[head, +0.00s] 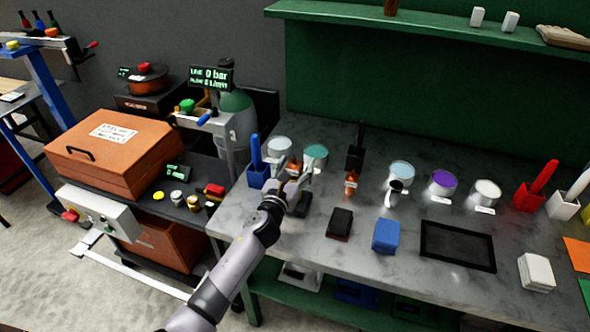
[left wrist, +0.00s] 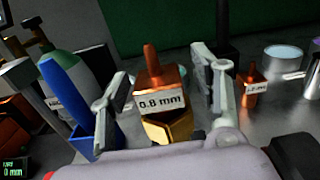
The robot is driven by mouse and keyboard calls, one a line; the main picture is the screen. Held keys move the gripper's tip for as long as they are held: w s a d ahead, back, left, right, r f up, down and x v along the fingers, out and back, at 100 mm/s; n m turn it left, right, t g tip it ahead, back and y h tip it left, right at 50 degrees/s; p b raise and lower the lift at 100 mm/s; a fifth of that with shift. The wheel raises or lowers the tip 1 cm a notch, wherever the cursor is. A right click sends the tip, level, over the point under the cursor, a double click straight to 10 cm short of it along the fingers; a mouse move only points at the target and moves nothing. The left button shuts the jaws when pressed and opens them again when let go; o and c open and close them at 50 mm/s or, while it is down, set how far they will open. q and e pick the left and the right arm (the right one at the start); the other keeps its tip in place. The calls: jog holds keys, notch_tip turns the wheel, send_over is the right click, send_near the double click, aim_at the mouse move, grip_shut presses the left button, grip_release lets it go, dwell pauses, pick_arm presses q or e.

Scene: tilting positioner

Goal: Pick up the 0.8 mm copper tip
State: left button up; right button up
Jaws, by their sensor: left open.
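The 0.8 mm copper tip (left wrist: 152,76) stands upright in the middle of the left wrist view, its white label facing the camera above a gold-coloured base. In the head view the copper tip (head: 294,166) is small and partly hidden by my gripper. My left gripper (head: 297,178) is open at the left part of the workbench. In the left wrist view its two fingers (left wrist: 163,82) stand on either side of the tip, with visible gaps. A second copper tip (left wrist: 253,82), its label too small to read, stands to the right, outside the fingers. My right gripper is not in view.
A blue holder (head: 257,172) stands close left of the gripper. Paint-like tins (head: 316,153) stand behind it. A black block (head: 340,222), a blue block (head: 386,235) and a black tray (head: 457,246) lie to the right on the grey bench (head: 300,228).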

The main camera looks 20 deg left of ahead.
pick_arm(q)
jog(key=shift+s, duration=0.1)
jog(key=shift+c, duration=0.8)
grip_shut()
jog(key=shift+r, duration=0.1)
